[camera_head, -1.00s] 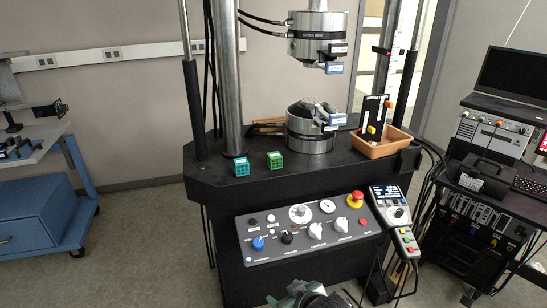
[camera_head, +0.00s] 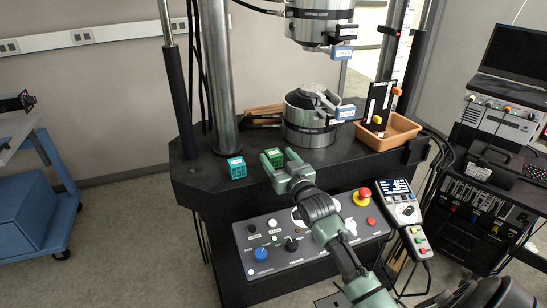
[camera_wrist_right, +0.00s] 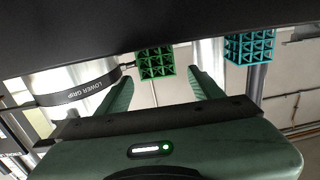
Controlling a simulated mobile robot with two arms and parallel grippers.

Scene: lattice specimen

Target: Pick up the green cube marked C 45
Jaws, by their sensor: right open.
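The green lattice cube (camera_head: 274,154) sits on the black machine table; it also shows in the right wrist view (camera_wrist_right: 155,62). I cannot read its marking. My right gripper (camera_head: 279,156) is open, with its two fingers at the near side of the green cube and the cube lined up with the gap between them. In the right wrist view the open fingers (camera_wrist_right: 162,78) point at the cube, which is not gripped. A teal lattice cube (camera_head: 237,168) stands to the left on the same table; it also shows in the wrist view (camera_wrist_right: 250,47). My left gripper is not in view.
The lower grip (camera_head: 310,118) stands behind the green cube, under the upper grip (camera_head: 320,25). A thick steel column (camera_head: 218,80) rises behind the teal cube. An orange tray (camera_head: 398,134) is at the right. The control panel (camera_head: 290,240) is at the table's front.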

